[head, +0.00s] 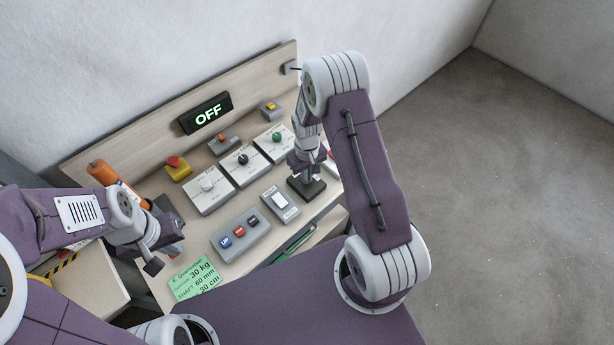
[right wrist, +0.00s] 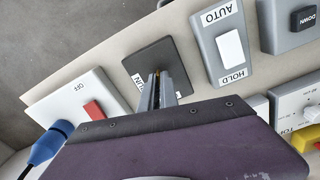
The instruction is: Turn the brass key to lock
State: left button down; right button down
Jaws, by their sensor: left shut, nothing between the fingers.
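The black key-switch plate (right wrist: 150,64) is in the right wrist view, with white lettering partly hidden by my gripper. A small bit of the brass key (right wrist: 157,74) shows between my right fingertips; the rest is covered. My right gripper (right wrist: 160,88) is shut on the key, pointing down at the plate. In the head view my right gripper (head: 304,172) stands over the black plate (head: 308,188) and hides the key. My left gripper (head: 153,266) is shut and empty, low at the left front of the panel. The key's turn angle cannot be read.
A display (head: 206,114) reads OFF. Around the plate stand a white AUTO/HOLD rocker (head: 279,203), a three-button box (head: 240,236), several white dial boxes (head: 208,190) and a red emergency button (head: 176,166). A blue plug (right wrist: 50,140) sits beside a red switch (right wrist: 92,110).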

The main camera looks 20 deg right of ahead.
jog(key=shift+w+n, duration=0.15)
jog(key=shift+n, duration=1.05)
jog(key=c, duration=1.8)
grip_release()
jog(key=shift+o, duration=0.9)
notch_tip(320, 180, up, 9)
jog(key=shift+b, duration=0.85)
